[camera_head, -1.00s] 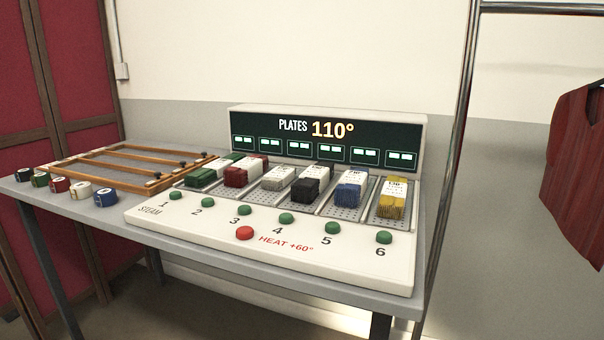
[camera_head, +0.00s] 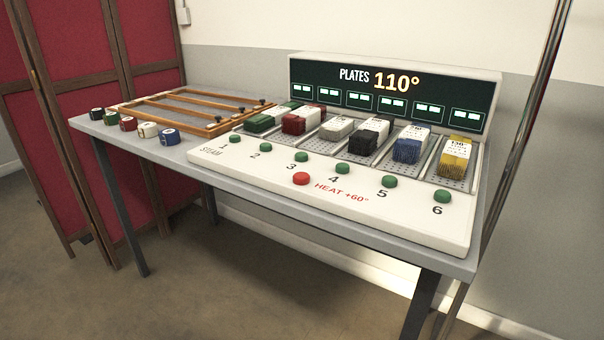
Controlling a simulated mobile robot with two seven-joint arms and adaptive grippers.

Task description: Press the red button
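The red button (camera_head: 301,179) is a round knob near the front edge of a white machine (camera_head: 400,222), beside the red words "HEAT +60°". It sits below a row of green buttons (camera_head: 339,169) numbered 1 to 6. The machine's dark display (camera_head: 390,92) reads "PLATES 110°". Neither of my grippers shows in the head view.
The machine stands on a grey table (camera_head: 165,153) with dark legs. Coloured bundles (camera_head: 407,143) lie on its slots. A wooden frame (camera_head: 180,108) and several small coloured spools (camera_head: 148,130) lie at the left. A red folding screen (camera_head: 60,140) stands behind the left end. A metal pole (camera_head: 530,110) rises at the right.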

